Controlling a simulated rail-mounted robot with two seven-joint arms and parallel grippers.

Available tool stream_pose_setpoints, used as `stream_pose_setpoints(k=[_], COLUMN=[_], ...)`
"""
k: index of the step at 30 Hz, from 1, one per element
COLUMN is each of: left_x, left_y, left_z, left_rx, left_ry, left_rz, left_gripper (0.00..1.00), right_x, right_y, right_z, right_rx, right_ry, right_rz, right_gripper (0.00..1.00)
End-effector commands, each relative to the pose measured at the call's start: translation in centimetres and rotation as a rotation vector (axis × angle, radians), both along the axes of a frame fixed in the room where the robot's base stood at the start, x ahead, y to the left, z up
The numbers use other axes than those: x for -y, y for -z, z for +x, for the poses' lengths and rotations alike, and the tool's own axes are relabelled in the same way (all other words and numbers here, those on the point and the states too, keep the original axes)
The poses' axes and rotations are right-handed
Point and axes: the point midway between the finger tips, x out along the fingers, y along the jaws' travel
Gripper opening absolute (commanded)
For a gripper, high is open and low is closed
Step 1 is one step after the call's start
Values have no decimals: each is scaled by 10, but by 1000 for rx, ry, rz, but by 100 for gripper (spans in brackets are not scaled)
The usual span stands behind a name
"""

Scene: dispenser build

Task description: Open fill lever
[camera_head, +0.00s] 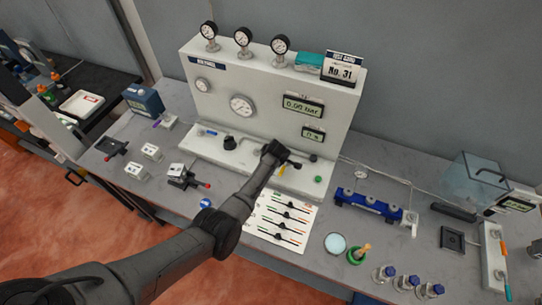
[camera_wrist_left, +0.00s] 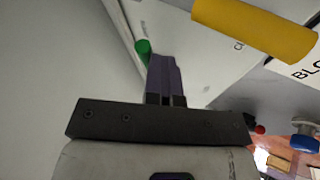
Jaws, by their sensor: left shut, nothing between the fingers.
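A dispenser panel (camera_head: 262,95) stands at the back of the bench, with a white ledge (camera_head: 200,148) along its foot. On the ledge are a blue lever (camera_head: 208,132), a black knob (camera_head: 230,143) and a yellow lever (camera_head: 283,170). I cannot read which one is the fill lever. My left gripper (camera_head: 275,150) is over the ledge near the yellow lever, partly hiding the parts there. In the left wrist view, its fingers (camera_wrist_left: 165,72) are shut and empty, apart from a yellow bar (camera_wrist_left: 255,28). My right gripper is not in view.
A green button (camera_head: 318,180) sits at the ledge's right end. A blue rack (camera_head: 368,204) and several blue-capped bottles (camera_head: 407,283) stand to the right. Small fixtures occupy the bench's left.

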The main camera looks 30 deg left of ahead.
Motion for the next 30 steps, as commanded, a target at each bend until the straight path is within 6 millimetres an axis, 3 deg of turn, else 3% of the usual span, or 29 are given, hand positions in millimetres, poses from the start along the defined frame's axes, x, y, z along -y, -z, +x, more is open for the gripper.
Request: stream_pose_setpoints(k=[11, 21, 30], left_x=[3, 18, 39], left_y=[-3, -15, -50], left_z=[-4, -39, -53], left_rx=[1, -3, 2], left_ry=[3, 15, 14], left_rz=[-1, -2, -2], left_gripper=[0, 0, 0], right_x=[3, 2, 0], right_y=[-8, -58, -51], right_z=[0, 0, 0], right_rx=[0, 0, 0], right_ry=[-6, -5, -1], right_rz=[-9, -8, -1], right_gripper=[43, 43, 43])
